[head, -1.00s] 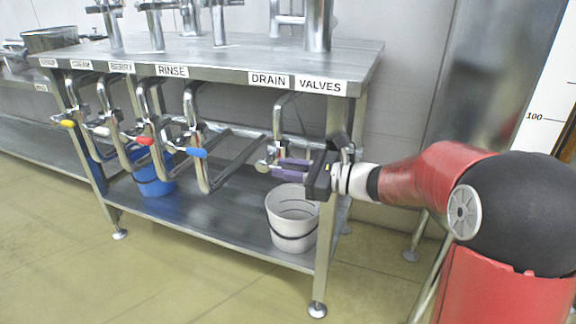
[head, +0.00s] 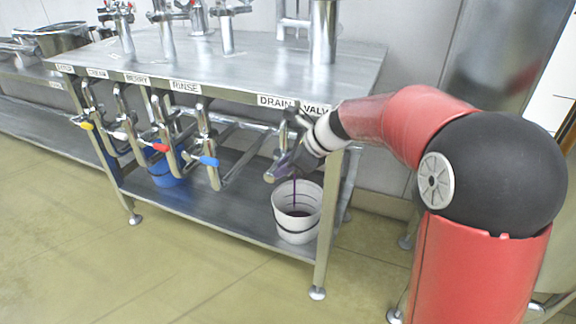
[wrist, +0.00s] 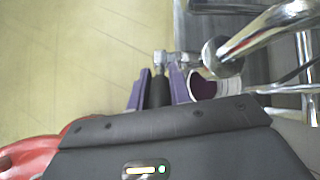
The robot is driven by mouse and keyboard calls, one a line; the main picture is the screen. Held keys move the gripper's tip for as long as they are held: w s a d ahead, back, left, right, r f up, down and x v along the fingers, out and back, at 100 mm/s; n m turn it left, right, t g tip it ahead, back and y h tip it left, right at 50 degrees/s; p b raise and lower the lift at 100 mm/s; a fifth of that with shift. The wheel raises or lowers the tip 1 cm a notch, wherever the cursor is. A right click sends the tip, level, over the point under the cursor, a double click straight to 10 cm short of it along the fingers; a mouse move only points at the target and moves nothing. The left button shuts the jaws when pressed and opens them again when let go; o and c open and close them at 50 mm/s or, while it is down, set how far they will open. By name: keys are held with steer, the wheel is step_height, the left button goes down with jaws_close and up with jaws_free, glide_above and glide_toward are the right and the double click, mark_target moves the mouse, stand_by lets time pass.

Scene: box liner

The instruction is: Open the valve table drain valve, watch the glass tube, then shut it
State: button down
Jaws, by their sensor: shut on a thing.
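The valve table (head: 228,84) has a "DRAIN VALVES" label on its front edge. Below that label my gripper (head: 284,166) is at the drain valve. In the wrist view its purple fingers (wrist: 158,92) are shut on the valve's black handle (wrist: 158,96), beside the metal valve body (wrist: 168,60). A thin dark purple stream (head: 295,192) falls from the valve into the white bucket (head: 297,234), and dark liquid shows inside it. My gripper and wrist hide much of the valve in the head view. I cannot make out the glass tube.
Other valves with red (head: 160,147), blue (head: 208,161) and yellow (head: 86,126) handles hang to the left. A blue bucket (head: 165,172) stands on the lower shelf. A table leg (head: 325,240) is close to my wrist. The floor in front is clear.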

steer(key=shift+w+a+r+h, duration=0.1)
steer(key=shift+a+r+h, duration=0.2)
steer(key=shift+h, duration=0.3)
steer(key=c, duration=1.3)
jaws_free()
steer(key=shift+f, duration=0.1)
